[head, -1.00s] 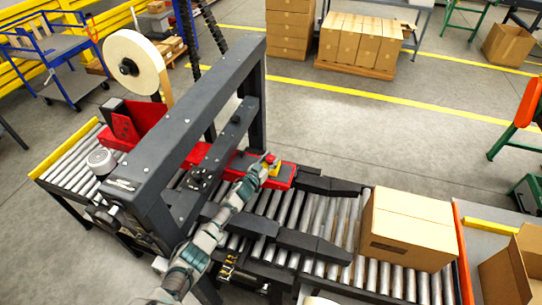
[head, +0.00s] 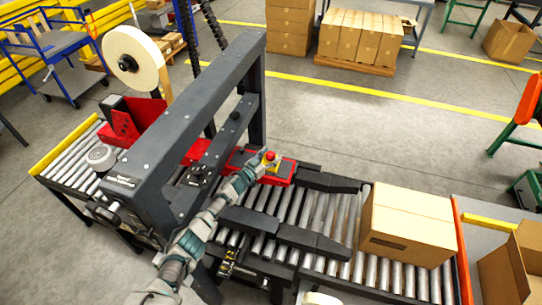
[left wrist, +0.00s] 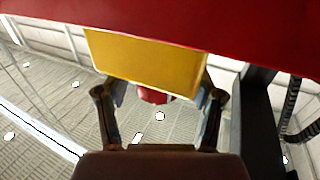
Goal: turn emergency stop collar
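The emergency stop has a red button (head: 269,156) on a yellow box (head: 273,168). It sits on the red part of the machine, beside the roller conveyor. In the left wrist view the yellow box (left wrist: 150,62) fills the upper middle, with the red button (left wrist: 152,96) partly showing below it. My left gripper (head: 261,166) is at the emergency stop in the head view. In the left wrist view its fingers (left wrist: 160,98) are spread apart, one on each side of the red button, with gaps visible. The collar itself cannot be made out.
The dark machine frame (head: 190,110) rises just left of my left arm. A closed carton (head: 410,225) stands on the rollers (head: 345,232) at right. A tape roll (head: 137,63) is mounted at upper left. Open floor (head: 400,130) lies behind the conveyor.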

